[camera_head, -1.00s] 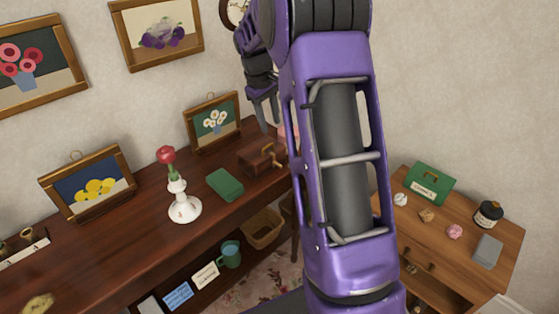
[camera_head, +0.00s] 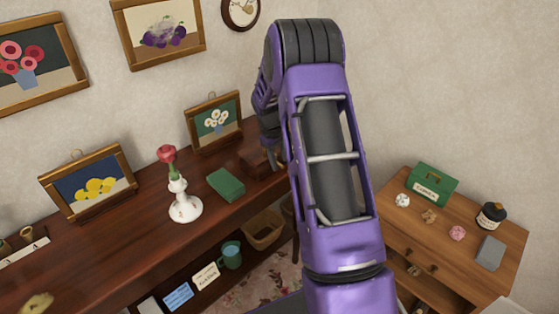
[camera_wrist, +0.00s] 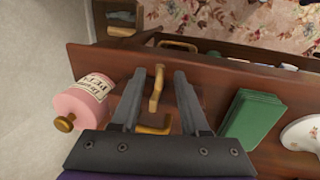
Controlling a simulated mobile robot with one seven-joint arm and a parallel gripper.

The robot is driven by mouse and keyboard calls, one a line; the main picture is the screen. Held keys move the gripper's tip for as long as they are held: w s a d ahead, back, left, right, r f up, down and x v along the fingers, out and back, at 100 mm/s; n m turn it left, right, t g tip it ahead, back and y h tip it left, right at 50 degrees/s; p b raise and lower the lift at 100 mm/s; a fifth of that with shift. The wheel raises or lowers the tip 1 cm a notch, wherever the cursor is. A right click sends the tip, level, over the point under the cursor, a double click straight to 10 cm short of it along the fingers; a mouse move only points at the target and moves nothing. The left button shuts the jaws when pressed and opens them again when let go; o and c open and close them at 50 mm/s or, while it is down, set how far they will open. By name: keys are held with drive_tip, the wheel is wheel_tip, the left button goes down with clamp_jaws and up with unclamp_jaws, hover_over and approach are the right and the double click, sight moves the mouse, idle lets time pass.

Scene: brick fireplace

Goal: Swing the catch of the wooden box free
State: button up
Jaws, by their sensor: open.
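The small brown wooden box (camera_head: 252,162) stands near the right end of the dark shelf in the head view, partly hidden by my arm. In the wrist view a brass catch (camera_wrist: 157,88) lies between the fingers of my gripper (camera_wrist: 160,74). A curved brass handle (camera_wrist: 155,127) is nearer the gripper's palm. My gripper (camera_head: 271,152) is open, its fingers apart on either side of the catch. I cannot tell whether either finger touches it. The box body is hard to make out from the shelf in the wrist view.
A white vase (camera_head: 184,204) with a red flower stands farther along the shelf (camera_head: 120,245). A small cabinet (camera_head: 440,245) is at right.

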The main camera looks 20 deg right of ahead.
drive_tip(key=shift+f, duration=0.1)
clamp_jaws()
drive_tip(key=shift+s+f+b, duration=0.1)
drive_tip(key=shift+f+b, duration=0.05)
drive_tip(key=shift+b, duration=0.15)
drive_tip(key=shift+s+d+f+t+b, duration=0.25)
drive_tip(key=shift+f+t+b, duration=0.2)
drive_tip(key=shift+t+b, duration=0.55)
drive_tip(key=t+b, duration=0.1)
drive_tip(key=f+y+b, duration=0.1)
drive_tip(key=b, duration=0.1)
drive_tip(key=shift+s+d+t, duration=0.15)
drive_tip(key=shift+s+t, duration=0.25)
drive_tip(key=shift+s+f+m+t+y+b, duration=0.25)
drive_tip(key=shift+f+m+t+y+b, duration=0.2)
drive_tip(key=shift+t+b, duration=0.6)
drive_tip(key=shift+f+t+b, duration=0.35)
drive_tip(key=shift+t+b, duration=0.05)
drive_tip(key=shift+t, duration=0.25)
drive_tip(key=shift+y, duration=0.25)
